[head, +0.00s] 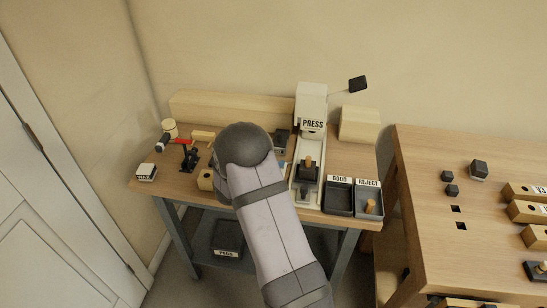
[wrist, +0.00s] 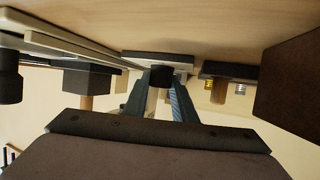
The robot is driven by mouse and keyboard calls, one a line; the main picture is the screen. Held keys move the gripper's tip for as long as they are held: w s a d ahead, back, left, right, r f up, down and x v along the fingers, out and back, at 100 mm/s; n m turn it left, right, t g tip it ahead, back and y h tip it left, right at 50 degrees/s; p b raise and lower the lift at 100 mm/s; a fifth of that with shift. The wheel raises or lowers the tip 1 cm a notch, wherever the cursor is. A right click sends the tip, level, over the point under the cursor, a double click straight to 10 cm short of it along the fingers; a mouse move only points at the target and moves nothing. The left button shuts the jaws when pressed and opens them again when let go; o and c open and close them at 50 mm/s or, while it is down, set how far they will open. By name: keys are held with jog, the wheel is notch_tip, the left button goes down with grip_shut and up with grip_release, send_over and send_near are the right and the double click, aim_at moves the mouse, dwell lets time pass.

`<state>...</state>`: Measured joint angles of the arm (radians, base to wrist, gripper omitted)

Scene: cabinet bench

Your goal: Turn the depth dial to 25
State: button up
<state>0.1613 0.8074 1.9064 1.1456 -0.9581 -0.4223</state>
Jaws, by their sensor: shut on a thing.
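In the wrist view my gripper (wrist: 160,88) has its two blue-grey fingers close together at a small dark knob. This knob (wrist: 162,75) sits against a pale plate and appears to be the depth dial; the fingers are shut on it. No numbers or pointer can be read, so its setting cannot be told. In the head view my arm covers the gripper and the dial. The white press (head: 311,105) stands at the back of the bench, just right of my arm.
GOOD tray (head: 339,209) and REJECT tray (head: 368,212) stand at the bench's front right. A red-handled clamp (head: 187,150) and a small labelled block (head: 147,171) are at left. A second bench (head: 430,165) stands to the right. In the wrist view a dark brown block (wrist: 292,80) is close at right.

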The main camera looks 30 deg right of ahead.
jog(key=shift+m+g+h+p, duration=0.7)
jog(key=shift+m+g+p, duration=0.3)
jog(key=shift+m+g, duration=1)
jog(key=o, duration=1)
jog(key=shift+o, duration=0.2)
jog(key=shift+b+v, duration=0.65)
jog(key=shift+v, duration=3)
jog(key=shift+w, duration=0.15)
